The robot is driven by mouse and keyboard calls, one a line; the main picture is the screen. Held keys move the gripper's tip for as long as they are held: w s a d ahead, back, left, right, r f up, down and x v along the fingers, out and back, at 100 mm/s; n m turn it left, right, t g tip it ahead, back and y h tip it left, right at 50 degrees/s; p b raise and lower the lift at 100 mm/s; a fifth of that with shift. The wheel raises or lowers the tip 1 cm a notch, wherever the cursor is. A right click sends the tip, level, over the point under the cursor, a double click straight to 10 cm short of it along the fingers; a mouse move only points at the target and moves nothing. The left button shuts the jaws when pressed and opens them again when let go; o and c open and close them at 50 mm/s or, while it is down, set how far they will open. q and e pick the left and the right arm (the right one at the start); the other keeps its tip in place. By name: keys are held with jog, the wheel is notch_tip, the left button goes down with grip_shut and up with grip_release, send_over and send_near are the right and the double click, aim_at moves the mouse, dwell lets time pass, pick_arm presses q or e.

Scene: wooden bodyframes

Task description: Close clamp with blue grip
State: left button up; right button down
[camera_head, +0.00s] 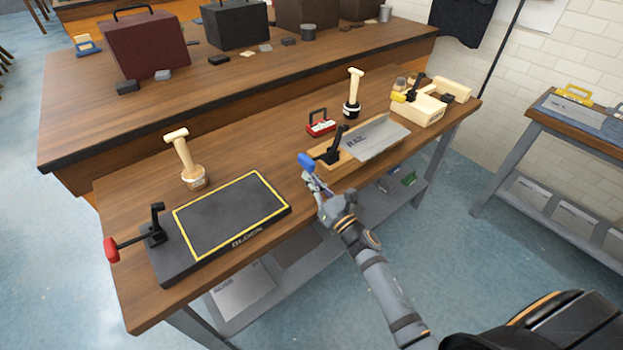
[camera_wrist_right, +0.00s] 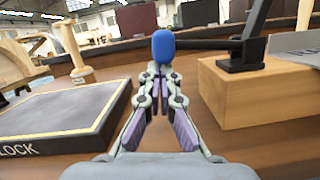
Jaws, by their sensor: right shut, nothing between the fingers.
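The clamp with the blue grip is mounted on a wooden block (camera_head: 340,156) marked as a rail at the middle of the bench. Its blue grip (camera_head: 306,162) sticks out to the left on a black arm (camera_head: 332,154). In the right wrist view the blue grip (camera_wrist_right: 163,46) stands straight ahead of the fingertips, and the black clamp base (camera_wrist_right: 243,53) sits on the block. My right gripper (camera_head: 311,183) is shut and empty, just in front of and below the grip. Whether the fingertips touch the grip is unclear. My left gripper is not in view.
A black board with yellow border (camera_head: 230,212) and a red-grip clamp (camera_head: 112,248) lies at the left. A yellow-grip clamp (camera_head: 399,96) is at the far right. Wooden-handled tools (camera_head: 186,160) and a red item (camera_head: 320,127) stand behind. Bare bench lies between board and block.

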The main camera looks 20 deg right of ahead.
jog(key=shift+r+m, duration=0.3)
notch_tip(320, 180, up, 2)
jog(key=m+p, duration=0.2)
jog(key=shift+h+p, duration=0.3)
jog(key=w+d+r+m+h+p, duration=0.1)
jog(key=d+r+m+p, duration=0.1)
jog(key=r+m+p, duration=0.2)
jog(key=d+r+m+g+h+p, duration=0.1)
jog(key=r+m+p, duration=0.3)
jog(key=m+p, duration=0.5)
jog(key=shift+w+d+r+h+p, duration=0.3)
jog(key=shift+w+d+h+p, duration=0.05)
jog(key=shift+d+h+p, duration=0.4)
jog(key=shift+d+m+g, duration=0.15)
jog(key=shift+m+g, duration=0.15)
jog(key=shift+f, duration=0.1)
